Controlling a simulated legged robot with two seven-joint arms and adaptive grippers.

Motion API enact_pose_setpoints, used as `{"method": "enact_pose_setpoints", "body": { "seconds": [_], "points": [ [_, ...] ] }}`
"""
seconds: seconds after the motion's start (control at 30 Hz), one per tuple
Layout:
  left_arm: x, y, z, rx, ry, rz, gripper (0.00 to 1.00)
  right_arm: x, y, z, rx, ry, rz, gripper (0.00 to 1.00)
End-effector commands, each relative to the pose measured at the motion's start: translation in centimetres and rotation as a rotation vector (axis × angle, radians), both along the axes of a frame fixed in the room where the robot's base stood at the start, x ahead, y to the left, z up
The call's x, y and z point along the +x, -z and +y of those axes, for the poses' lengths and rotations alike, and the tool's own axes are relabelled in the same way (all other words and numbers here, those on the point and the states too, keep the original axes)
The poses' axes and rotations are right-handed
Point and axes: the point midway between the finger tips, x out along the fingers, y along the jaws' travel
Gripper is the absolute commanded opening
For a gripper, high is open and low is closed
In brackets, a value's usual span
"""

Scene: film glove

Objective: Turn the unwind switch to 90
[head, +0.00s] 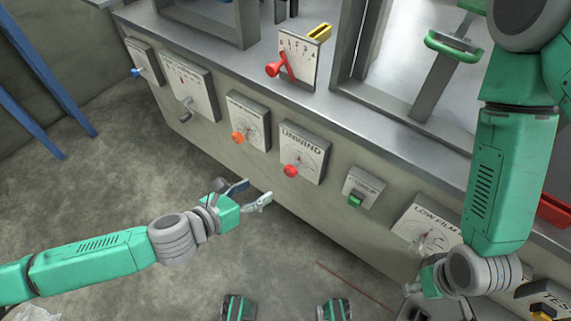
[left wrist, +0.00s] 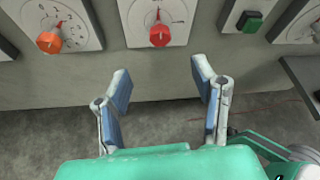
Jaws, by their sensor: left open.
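The unwind switch is a red knob (head: 290,170) on a white dial plate labelled UNWIND (head: 312,153), on the grey machine's front. In the left wrist view the red knob (left wrist: 159,36) sits at the top middle, beyond my fingers. My left gripper (head: 254,195) is open and empty, apart from the knob, below and left of it in the head view. Its two blue-padded fingers (left wrist: 163,90) are spread wide in the left wrist view. My right arm hangs at the right; its gripper (head: 425,290) is partly hidden at the lower right, and its fingers are unclear.
An orange knob (head: 238,137) is left of the unwind dial; a green button (head: 355,200) is right of it. A LOW FILM dial (head: 425,224) is further right. A red lever (head: 275,68) stands on the machine top.

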Motion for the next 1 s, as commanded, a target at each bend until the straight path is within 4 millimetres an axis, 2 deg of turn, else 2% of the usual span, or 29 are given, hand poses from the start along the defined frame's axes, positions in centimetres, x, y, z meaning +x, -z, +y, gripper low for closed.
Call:
{"method": "enact_pose_setpoints", "body": {
  "seconds": [0.13, 0.7, 1.0],
  "points": [
    [1.0, 0.5, -0.4, -0.003, -0.016, 0.005, 0.53, 0.0, 0.2, 0.0, 0.000, 0.000, 0.000, 0.40],
    [8.5, 4.6, -6.7, -0.009, -0.014, 0.004, 0.53, 0.0, 2.4, 0.0, 0.000, 0.000, 0.000, 0.40],
    [9.8, 5.2, -8.2, -0.004, -0.013, 0.004, 0.53, 0.0, 2.8, 0.0, 0.000, 0.000, 0.000, 0.40]
  ]
}}
